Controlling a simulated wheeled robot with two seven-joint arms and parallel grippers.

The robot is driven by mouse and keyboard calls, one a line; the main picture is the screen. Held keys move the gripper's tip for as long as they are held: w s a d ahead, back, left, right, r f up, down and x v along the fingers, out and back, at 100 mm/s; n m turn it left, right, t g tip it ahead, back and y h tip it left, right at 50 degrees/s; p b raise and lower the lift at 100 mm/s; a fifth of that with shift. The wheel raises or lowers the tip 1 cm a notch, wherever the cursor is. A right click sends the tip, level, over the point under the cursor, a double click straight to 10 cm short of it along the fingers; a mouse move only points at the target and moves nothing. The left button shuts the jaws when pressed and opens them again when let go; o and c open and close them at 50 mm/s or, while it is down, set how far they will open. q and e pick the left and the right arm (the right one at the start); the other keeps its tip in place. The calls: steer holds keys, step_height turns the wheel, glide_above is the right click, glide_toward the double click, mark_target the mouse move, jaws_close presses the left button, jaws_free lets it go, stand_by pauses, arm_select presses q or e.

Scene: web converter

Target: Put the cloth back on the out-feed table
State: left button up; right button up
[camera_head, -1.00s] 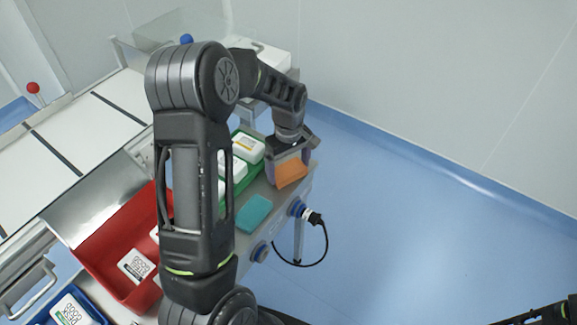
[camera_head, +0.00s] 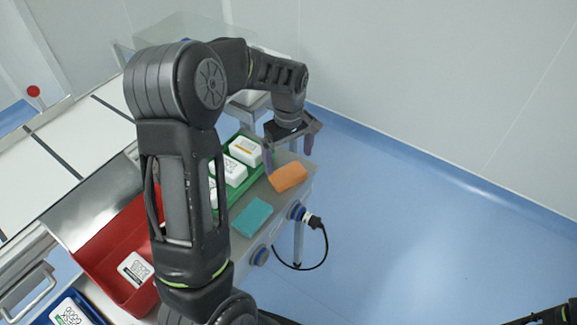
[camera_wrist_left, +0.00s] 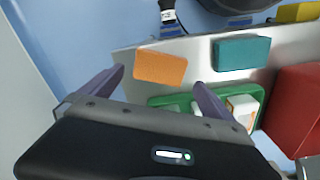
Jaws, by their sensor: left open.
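The orange cloth (camera_head: 288,177) lies flat on the grey out-feed table (camera_head: 296,197), near its far right corner. It also shows in the left wrist view (camera_wrist_left: 160,67). My left gripper (camera_head: 288,160) is open and empty just above and behind the cloth, its purple fingers spread apart. In the left wrist view the fingers (camera_wrist_left: 160,78) stand either side of the cloth's near edge, with the cloth beyond them. A teal pad (camera_head: 251,217) lies on the same table nearer the front; it shows in the left wrist view (camera_wrist_left: 241,53).
A green tray (camera_head: 258,173) with several white labelled boxes stands beside the cloth. A red bin (camera_head: 100,250) and a blue bin (camera_head: 97,313) stand at the left. A black plug and cable (camera_head: 325,240) hang off the table's side.

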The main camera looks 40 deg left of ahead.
mark_target(288, 174)
arm_select(q)
step_height(288, 174, up, 6)
stand_by(0.7)
